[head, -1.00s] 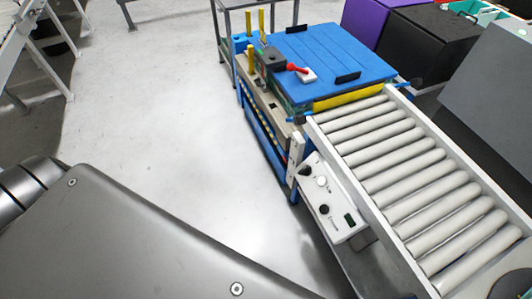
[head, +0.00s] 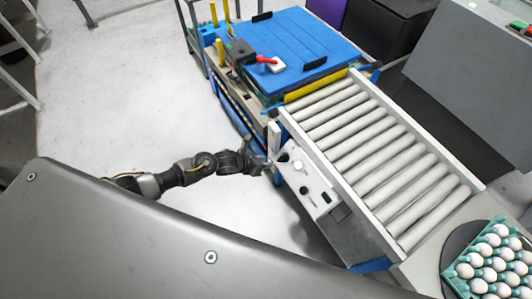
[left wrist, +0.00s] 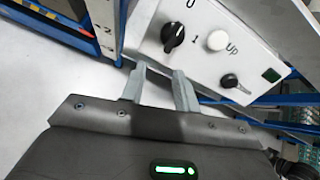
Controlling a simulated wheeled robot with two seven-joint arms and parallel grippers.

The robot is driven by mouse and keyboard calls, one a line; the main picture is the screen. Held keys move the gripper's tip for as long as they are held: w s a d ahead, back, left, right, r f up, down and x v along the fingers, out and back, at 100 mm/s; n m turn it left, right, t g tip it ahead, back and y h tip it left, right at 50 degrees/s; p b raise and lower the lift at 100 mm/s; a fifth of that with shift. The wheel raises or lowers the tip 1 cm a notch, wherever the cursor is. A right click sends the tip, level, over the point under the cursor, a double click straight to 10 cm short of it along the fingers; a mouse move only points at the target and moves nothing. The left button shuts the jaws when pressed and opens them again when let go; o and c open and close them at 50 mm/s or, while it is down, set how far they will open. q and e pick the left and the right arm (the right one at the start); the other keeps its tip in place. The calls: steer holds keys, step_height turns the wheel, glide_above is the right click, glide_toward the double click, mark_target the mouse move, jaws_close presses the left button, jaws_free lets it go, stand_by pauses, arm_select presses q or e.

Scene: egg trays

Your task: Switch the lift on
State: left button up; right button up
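The white control panel (head: 318,204) is fixed at the near left end of the roller conveyor. It carries a black rotary knob (left wrist: 173,36) between the marks 0 and 1, a white button (left wrist: 217,40) marked Up, a smaller black knob (left wrist: 230,82) and a dark green square (left wrist: 271,74). My left gripper (head: 268,165) is just left of the panel in the head view. In the left wrist view its two fingers (left wrist: 160,86) are apart with nothing between them, just short of the black rotary knob. My right gripper is not in view.
The roller conveyor (head: 385,150) runs from the panel's right side to the blue-topped lift table (head: 290,50), which has a red-handled piece on it. A teal egg tray (head: 450,277) with several white eggs is at lower right. Open pale floor (head: 120,110) lies on the left.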

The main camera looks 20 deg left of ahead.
mark_target(281, 158)
arm_select(q)
steer(key=w+d+f+m+b, duration=0.1)
steer(key=b, duration=0.1)
steer(key=w+d+m+b, duration=0.1)
steer(key=w+d+b, duration=0.1)
steer(key=w+d+f+m+b, duration=0.1)
steer(key=b, duration=0.1)
steer(key=shift+w+d+f+b, duration=0.3)
steer(key=shift+w, duration=0.1)
steer(key=shift+w+d+f+b, duration=0.25)
steer(key=shift+w+b, duration=0.1)
steer(key=shift+b, duration=0.15)
steer(key=shift+r, duration=0.1)
steer(key=shift+s+d, duration=0.1)
